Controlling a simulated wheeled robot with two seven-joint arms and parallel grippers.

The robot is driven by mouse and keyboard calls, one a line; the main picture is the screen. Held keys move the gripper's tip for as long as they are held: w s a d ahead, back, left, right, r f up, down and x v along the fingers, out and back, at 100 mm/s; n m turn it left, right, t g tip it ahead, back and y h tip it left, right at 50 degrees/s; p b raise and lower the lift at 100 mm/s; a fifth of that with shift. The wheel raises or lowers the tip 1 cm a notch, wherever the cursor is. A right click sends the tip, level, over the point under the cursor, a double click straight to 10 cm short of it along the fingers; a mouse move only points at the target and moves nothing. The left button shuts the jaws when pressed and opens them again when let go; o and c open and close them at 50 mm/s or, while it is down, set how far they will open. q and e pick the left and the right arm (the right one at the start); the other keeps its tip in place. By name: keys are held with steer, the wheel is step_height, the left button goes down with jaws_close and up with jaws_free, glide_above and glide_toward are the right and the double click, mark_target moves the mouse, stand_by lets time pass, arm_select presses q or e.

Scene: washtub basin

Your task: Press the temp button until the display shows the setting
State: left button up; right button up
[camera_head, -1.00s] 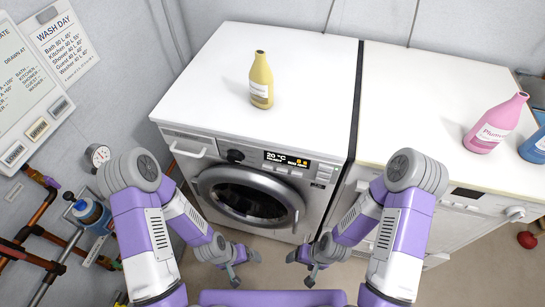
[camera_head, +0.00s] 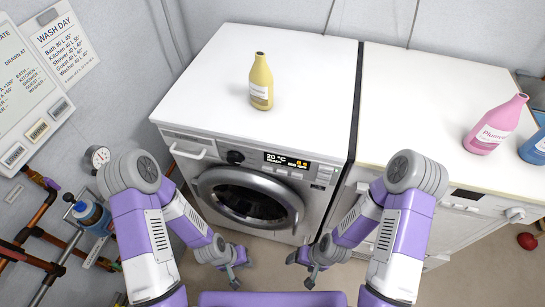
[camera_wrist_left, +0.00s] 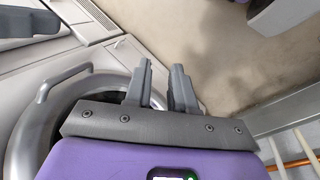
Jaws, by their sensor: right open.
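The washing machine (camera_head: 250,150) stands in front of me with its round door shut. Its display (camera_head: 287,160) is lit and seems to read 20 °C, with a smaller line below and orange marks at the right. Small buttons (camera_head: 282,171) sit under the display; their labels are too small to tell which is temp. A dark knob (camera_head: 235,157) is left of the display. My left gripper (camera_head: 238,266) is low in front of the machine, apart from the panel, open and empty; its parted fingers show in the left wrist view (camera_wrist_left: 160,85). My right gripper (camera_head: 302,266) is open and empty beside it.
A yellow bottle (camera_head: 261,82) stands on the machine's white top. A pink bottle (camera_head: 495,125) and a blue bottle (camera_head: 535,146) stand on the right counter. A wash day sheet (camera_head: 65,45) hangs on the left wall above pipes. The space before the panel is clear.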

arm_select(q)
jaws_close()
stand_by(1.1)
